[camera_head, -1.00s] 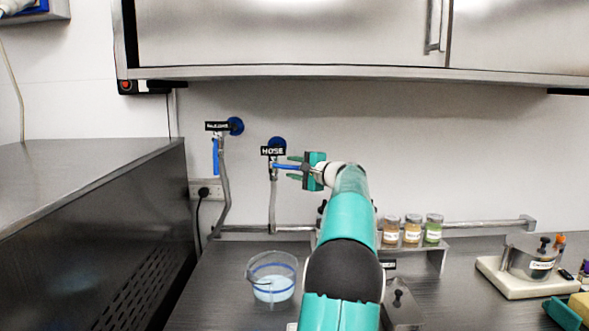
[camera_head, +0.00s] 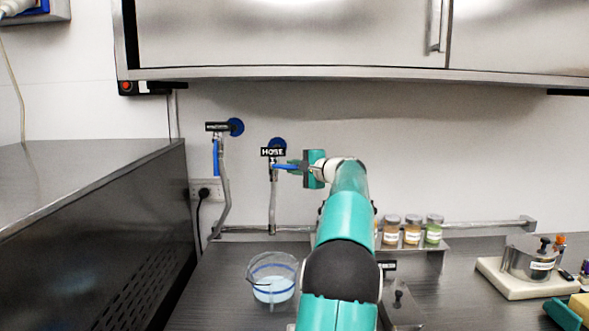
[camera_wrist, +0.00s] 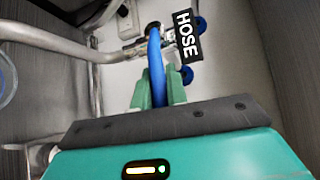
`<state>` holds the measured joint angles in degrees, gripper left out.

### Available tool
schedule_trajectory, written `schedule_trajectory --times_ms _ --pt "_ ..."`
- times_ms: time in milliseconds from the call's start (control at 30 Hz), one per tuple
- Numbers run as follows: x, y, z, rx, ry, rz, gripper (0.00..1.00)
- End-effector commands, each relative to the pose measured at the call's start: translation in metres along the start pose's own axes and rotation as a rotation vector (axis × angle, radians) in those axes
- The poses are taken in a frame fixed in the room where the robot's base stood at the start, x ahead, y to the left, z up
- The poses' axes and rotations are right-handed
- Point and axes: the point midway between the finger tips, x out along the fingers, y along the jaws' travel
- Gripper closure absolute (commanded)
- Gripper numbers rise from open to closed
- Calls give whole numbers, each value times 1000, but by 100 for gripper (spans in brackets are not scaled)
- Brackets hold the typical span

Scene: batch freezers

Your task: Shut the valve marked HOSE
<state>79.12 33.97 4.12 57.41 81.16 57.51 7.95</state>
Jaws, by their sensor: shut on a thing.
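The valve marked HOSE (camera_head: 272,163) is on the wall pipe, with its black HOSE label (camera_head: 273,151) above it. Its blue lever (camera_head: 284,166) points right, about level and across the upright pipe. My gripper (camera_head: 294,166) is shut on the outer part of this lever. In the wrist view the green fingers (camera_wrist: 158,92) close on both sides of the blue lever (camera_wrist: 155,58), and the HOSE label (camera_wrist: 187,37) is beside it. The lever's tip is hidden between the fingers.
A second valve with a dark label (camera_head: 217,127) is to the left; its blue lever (camera_head: 216,157) hangs down. A clear jug (camera_head: 273,291) of bluish liquid stands on the counter below. Labelled jars (camera_head: 412,229) stand on a shelf to the right. A steel cabinet (camera_head: 290,35) hangs above.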

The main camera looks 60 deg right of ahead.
Motion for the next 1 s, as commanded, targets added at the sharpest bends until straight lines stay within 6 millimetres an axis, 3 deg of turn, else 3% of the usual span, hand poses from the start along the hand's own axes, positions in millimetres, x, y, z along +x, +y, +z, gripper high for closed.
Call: schedule_trajectory --times_ms 67,100,200,467,633,1000 --pt "-1 -1 -1 -3 4 -1 100" --pt "-1 -1 -1 -3 4 -1 82" --pt "-1 -1 -1 -3 4 -2 64" --pt "-1 -1 0 -2 2 -2 64" --pt "-12 -2 -1 -1 3 -2 64" --pt "-88 -2 0 -1 5 -3 64"
